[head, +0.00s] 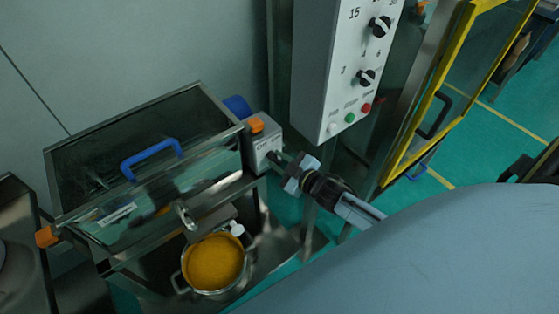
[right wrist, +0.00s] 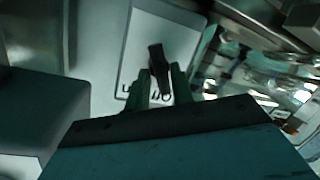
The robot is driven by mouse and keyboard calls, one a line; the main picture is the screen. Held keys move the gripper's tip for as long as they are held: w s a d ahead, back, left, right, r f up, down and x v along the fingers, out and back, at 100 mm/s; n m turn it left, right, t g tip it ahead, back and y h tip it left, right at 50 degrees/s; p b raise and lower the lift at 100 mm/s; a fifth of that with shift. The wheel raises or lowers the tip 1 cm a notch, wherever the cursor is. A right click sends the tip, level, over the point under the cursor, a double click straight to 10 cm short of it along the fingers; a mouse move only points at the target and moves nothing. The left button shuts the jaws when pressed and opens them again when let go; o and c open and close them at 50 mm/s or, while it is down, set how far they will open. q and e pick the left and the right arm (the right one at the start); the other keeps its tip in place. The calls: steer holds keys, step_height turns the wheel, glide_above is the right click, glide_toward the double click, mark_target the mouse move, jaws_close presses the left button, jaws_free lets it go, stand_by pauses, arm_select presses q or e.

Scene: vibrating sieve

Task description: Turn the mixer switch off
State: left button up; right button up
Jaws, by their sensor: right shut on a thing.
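The mixer switch (right wrist: 157,58) is a dark knob on a white plate with printed marks, seen in the right wrist view. The plate is on the front of a small grey box (head: 256,131) at the right end of the glass-covered metal machine (head: 150,110) in the head view. My right gripper (head: 277,159) reaches this box from the right. In the right wrist view its fingers (right wrist: 161,84) are on both sides of the knob's lower end, shut on it. The fingers hide part of the marks. My left gripper is not in view.
A pot of orange-yellow material (head: 214,262) stands on a lower shelf below the machine. A control cabinet (head: 345,60) with knobs and coloured buttons hangs above and right of my right gripper. A yellow-framed door (head: 440,90) is at the right.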

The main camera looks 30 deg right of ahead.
steer(key=o, duration=0.9)
steer(key=shift+o, duration=0.2)
steer(key=v, duration=1.3)
steer(key=shift+s+r+p, duration=0.15)
steer(key=shift+s+p, duration=0.1)
steer(key=shift+p, duration=0.1)
